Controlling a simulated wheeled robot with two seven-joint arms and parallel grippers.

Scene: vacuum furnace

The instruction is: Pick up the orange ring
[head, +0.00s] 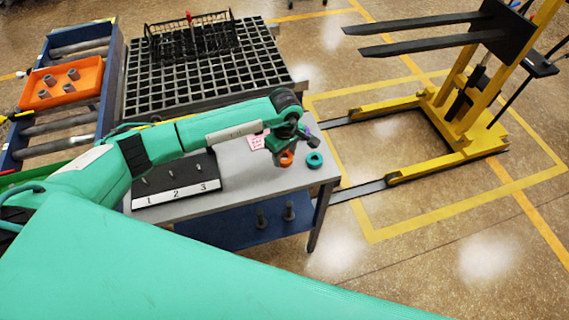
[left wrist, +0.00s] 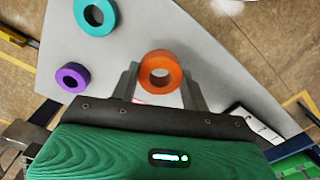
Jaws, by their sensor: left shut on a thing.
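The orange ring (head: 286,159) is at the end of my left arm, over the right part of the grey table in the head view. In the left wrist view the orange ring (left wrist: 160,72) sits between the two fingers of my left gripper (left wrist: 160,82), which is shut on it. Whether the ring touches the table is hard to tell. A teal ring (left wrist: 95,16) and a purple ring (left wrist: 72,78) lie on the table to its left in the wrist view. The teal ring (head: 314,160) also shows in the head view. My right gripper is not in view.
A black block with posts, labelled 1, 2, 3 (head: 177,191), stands on the grey table (head: 235,165). A pink note (head: 256,142) lies near my gripper. Behind are a black grid (head: 265,60) and a roller conveyor with an orange tray (head: 87,68). A yellow lift (head: 460,110) stands right.

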